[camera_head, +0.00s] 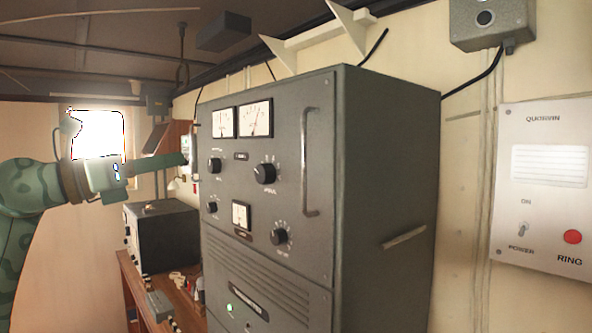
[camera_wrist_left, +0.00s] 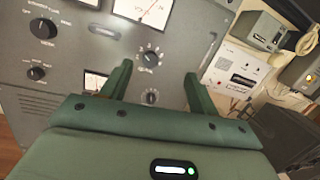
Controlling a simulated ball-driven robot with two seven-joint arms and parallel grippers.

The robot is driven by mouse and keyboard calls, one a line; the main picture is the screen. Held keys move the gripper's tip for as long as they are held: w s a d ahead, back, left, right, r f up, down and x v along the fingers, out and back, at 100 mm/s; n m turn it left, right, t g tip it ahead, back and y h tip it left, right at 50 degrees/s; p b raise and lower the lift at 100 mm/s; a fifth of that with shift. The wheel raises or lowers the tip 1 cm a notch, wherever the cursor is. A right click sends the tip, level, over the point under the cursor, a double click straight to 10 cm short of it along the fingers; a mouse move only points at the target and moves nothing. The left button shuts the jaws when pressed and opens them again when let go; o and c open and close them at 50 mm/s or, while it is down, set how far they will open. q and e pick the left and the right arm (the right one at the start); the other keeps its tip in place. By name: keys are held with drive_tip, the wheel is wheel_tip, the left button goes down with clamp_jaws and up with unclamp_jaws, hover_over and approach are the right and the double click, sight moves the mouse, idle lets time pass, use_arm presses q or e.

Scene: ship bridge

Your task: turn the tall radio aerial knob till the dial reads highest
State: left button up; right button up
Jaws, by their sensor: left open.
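The tall radio (camera_head: 262,230) is a grey cabinet with two white dials at the top, a left dial (camera_head: 223,122) and a right dial (camera_head: 256,118). The right dial's needle leans a little right of upright. Several black knobs sit below, among them an upper right knob (camera_head: 265,173) and a lower right knob (camera_head: 280,236). Their labels are too small to tell which is the aerial knob. My left gripper (camera_head: 186,158) is by the radio's left front edge. In the left wrist view its open, empty fingers (camera_wrist_left: 157,72) frame a middle knob (camera_wrist_left: 148,60), apart from it.
A dark box (camera_head: 165,235) stands on a wooden desk (camera_head: 135,283) to the left. A white wall panel (camera_head: 543,185) with a red button is at the right.

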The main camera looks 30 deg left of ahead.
use_arm(q)
drive_tip(key=d+f, duration=0.2)
drive_tip(key=g+y+p, duration=0.1)
drive_tip(key=g+p, duration=0.1)
drive_tip(key=p, duration=0.4)
approach(260, 176)
drive_tip(key=w, duration=0.1)
drive_tip(key=p+x, duration=0.3)
drive_tip(key=x, duration=0.4)
drive_tip(key=shift+a+r+p, duration=0.1)
drive_tip(key=shift+p, duration=0.3)
drive_tip(key=shift+w+d, duration=0.45)
use_arm(e)
wheel_tip(260, 176, up, 10)
drive_tip(key=shift+d, duration=0.2)
use_arm(q)
drive_tip(key=shift+a+f, duration=0.15)
drive_tip(key=shift+f, duration=0.05)
use_arm(e)
drive_tip(key=shift+w+a, duration=0.1)
use_arm(q)
drive_tip(key=c, duration=1)
use_arm(e)
drive_tip(key=shift+a, duration=0.2)
